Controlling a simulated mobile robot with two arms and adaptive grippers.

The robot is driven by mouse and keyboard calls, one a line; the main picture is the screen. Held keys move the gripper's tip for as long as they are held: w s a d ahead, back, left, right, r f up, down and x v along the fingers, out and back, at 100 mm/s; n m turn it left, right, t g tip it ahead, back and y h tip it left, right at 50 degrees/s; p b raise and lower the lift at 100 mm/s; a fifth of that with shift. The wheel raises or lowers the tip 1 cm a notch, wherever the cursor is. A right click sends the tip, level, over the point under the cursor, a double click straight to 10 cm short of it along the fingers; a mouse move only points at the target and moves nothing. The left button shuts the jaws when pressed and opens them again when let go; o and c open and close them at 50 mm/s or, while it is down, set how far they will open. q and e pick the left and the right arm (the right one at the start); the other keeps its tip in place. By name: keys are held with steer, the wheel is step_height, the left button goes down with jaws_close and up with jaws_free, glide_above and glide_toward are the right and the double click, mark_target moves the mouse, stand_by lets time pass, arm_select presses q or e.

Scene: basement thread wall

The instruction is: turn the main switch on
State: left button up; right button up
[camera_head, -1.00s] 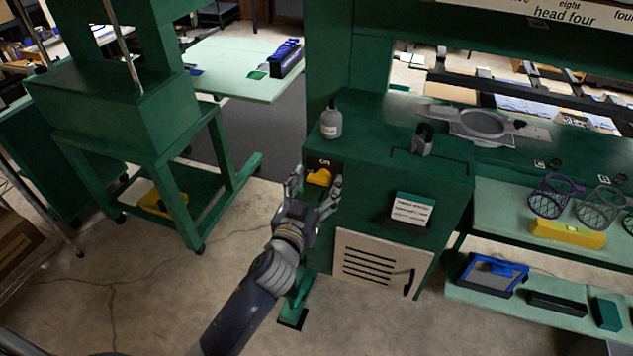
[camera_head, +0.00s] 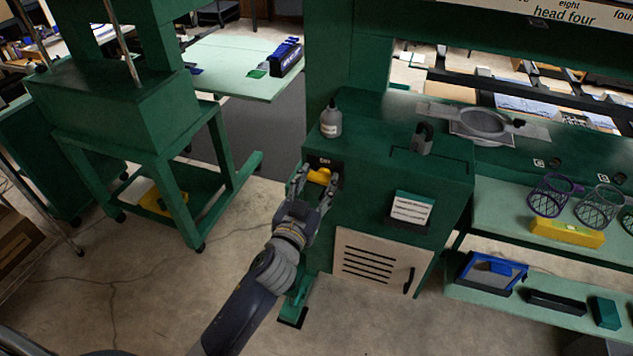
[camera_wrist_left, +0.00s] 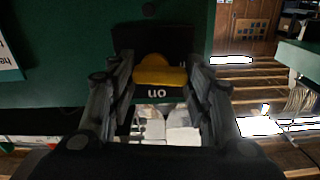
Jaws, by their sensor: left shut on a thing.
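The main switch (camera_head: 320,175) is a yellow knob on a dark plate on the front of the green machine cabinet (camera_head: 375,190). My left gripper (camera_head: 313,181) is at the plate with its fingers on either side of the knob, shut on it. In the left wrist view the yellow knob (camera_wrist_left: 160,74) sits between the two fingers (camera_wrist_left: 161,85), its long bar lying across the gap. An "on" label (camera_wrist_left: 157,93) shows upside down beside it in that view. My right gripper is not in view.
A grey bottle (camera_head: 331,121) and a padlock-like piece (camera_head: 421,139) stand on the cabinet top. A small sign (camera_head: 411,209) and a vented panel (camera_head: 374,262) are on its front. A green wheeled stand (camera_head: 130,130) is at left, with bare floor between.

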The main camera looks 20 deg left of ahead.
arm_select(q)
steer(key=m, duration=0.4)
steer(key=shift+d+r+p, duration=0.1)
steer(key=shift+r+p, duration=0.05)
steer(key=shift+p, duration=0.2)
steer(key=m, duration=0.4)
steer(key=shift+m+p, duration=0.4)
steer(key=m, duration=0.3)
steer(key=shift+d+m, duration=0.15)
steer(key=shift+m, duration=0.15)
steer(key=shift+d+m+p, duration=0.15)
steer(key=shift+m+p, duration=0.35)
steer(key=shift+m, duration=1.5)
steer(key=o, duration=1)
steer(key=shift+o, duration=0.2)
